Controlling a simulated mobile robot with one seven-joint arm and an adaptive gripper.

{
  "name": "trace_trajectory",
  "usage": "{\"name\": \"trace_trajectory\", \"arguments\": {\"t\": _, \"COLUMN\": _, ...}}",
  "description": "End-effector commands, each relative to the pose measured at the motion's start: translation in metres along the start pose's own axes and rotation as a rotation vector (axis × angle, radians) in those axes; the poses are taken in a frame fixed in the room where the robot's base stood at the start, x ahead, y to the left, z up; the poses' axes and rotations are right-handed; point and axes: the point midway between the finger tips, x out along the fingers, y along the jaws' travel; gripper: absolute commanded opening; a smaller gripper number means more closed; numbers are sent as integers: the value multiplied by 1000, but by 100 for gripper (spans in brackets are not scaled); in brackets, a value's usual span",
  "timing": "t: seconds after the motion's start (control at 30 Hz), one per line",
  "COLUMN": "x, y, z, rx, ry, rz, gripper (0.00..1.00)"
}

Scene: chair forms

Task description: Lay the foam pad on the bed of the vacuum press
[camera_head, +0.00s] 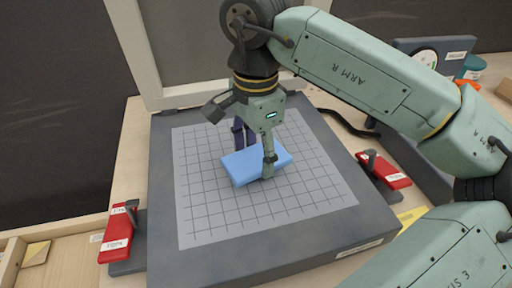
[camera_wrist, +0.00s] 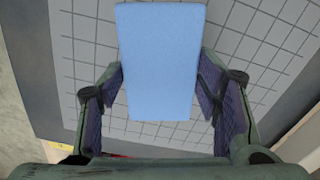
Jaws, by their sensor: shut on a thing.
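The blue foam pad (camera_head: 240,168) is a flat rectangular block over the middle of the press bed in the head view. My gripper (camera_head: 255,155) points down and is shut on the pad, one finger at its near side and one at its far side. The wrist view shows the pad (camera_wrist: 160,60) between the two fingers (camera_wrist: 162,100). The bed of the vacuum press (camera_head: 215,222) is a light grey gridded sheet on a dark grey base. Whether the pad touches the bed or hangs just above it, I cannot tell.
The raised lid frame (camera_head: 150,60) stands behind the bed. Red-handled clamps (camera_head: 117,235) flank the base at left and right (camera_head: 385,172). A dark device with a dial (camera_head: 425,58) and a teal container (camera_head: 472,66) are at the back right. The grid around the pad is clear.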

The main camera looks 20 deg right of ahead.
Motion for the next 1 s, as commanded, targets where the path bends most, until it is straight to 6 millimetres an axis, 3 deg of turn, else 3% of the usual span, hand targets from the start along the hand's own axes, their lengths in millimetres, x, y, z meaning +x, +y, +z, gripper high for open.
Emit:
{"name": "trace_trajectory", "arguments": {"t": 0.03, "x": 9, "y": 0, "z": 0, "rx": 0, "ry": 0, "rz": 0, "gripper": 45}}
{"name": "trace_trajectory", "arguments": {"t": 0.17, "x": 15, "y": 0, "z": 0, "rx": 0, "ry": 0, "rz": 0, "gripper": 45}}
{"name": "trace_trajectory", "arguments": {"t": 1.0, "x": 21, "y": 0, "z": 0, "rx": 0, "ry": 0, "rz": -1, "gripper": 45}}
